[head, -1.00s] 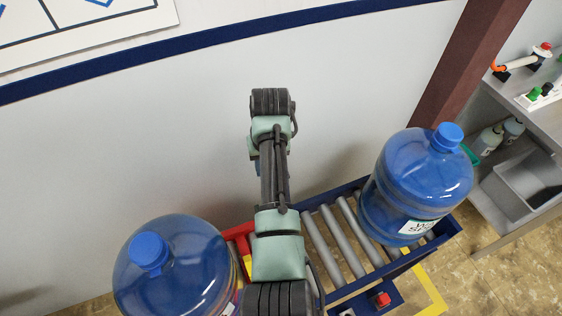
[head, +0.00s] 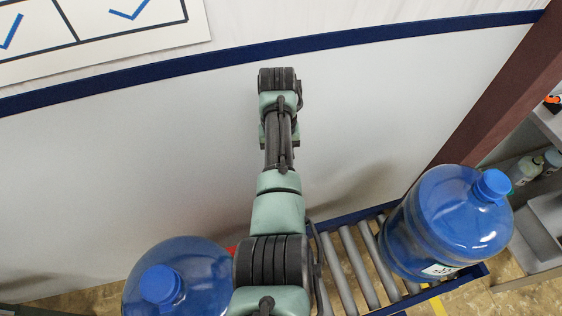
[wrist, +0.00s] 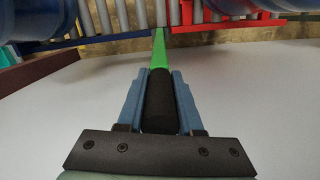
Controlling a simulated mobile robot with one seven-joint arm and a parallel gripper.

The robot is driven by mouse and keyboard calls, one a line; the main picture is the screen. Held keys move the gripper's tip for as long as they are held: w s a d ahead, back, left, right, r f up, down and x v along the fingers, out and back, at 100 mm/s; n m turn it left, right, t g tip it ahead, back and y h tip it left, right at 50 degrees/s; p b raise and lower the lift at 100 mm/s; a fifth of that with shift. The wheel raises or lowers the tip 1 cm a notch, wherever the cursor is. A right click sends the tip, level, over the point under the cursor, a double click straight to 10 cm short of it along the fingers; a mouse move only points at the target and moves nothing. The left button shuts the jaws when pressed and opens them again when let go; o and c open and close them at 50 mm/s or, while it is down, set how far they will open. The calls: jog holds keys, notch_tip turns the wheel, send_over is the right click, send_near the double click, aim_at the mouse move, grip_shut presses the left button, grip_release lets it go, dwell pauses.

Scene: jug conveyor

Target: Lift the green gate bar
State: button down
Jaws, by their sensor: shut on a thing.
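The green gate bar (wrist: 160,50) shows in the wrist view as a narrow green strip with a thick black grip (wrist: 160,105) at its near end. My gripper (wrist: 162,73) has its two blue fingers shut on the black grip, one on each side. The green strip runs from the grip toward the conveyor rollers at the top of the wrist view. In the head view the bar and the fingers are hidden behind my arm.
A blue water jug (head: 447,226) stands on the conveyor rollers (head: 352,265) at right in the head view. Another jug (head: 183,275) is at the lower left, beside my arm. A plain white wall (head: 150,160) lies behind. A brown post (head: 495,85) rises at right.

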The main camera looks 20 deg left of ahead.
jog(key=c, duration=0.6)
grip_release()
jog(key=shift+f, duration=0.1)
jog(key=r, duration=1.1)
jog(key=shift+w+a+r, duration=0.15)
jog(key=shift+w+a, duration=0.1)
jog(key=shift+w, duration=0.1)
jog(key=shift+r+p, duration=0.85)
jog(key=shift+p, duration=0.15)
jog(key=shift+w, duration=0.1)
